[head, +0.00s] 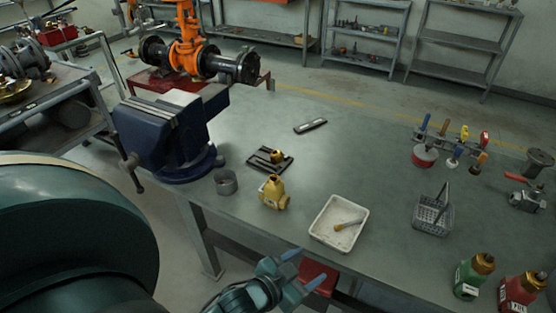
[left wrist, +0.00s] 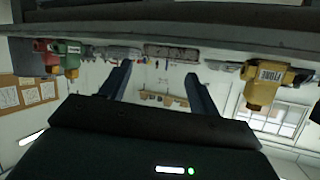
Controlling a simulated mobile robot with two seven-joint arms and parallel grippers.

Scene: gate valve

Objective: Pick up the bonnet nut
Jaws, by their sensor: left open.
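A small brass piece, which looks like the bonnet nut (head: 278,157), sits on a dark tray (head: 286,167) on the workbench, right of the vise. My left gripper (head: 304,269) is open and empty, at the bench's front edge, in front of and apart from the valve body. Its two fingers also show in the left wrist view (left wrist: 158,74), with nothing between them. My right gripper is not in view.
A blue vise (head: 170,135) stands left of the tray. A grey cup (head: 225,182), a white tray (head: 325,237) with a brush, a wire basket (head: 432,217) and green (head: 472,275) and red (head: 518,293) bottles stand on the bench.

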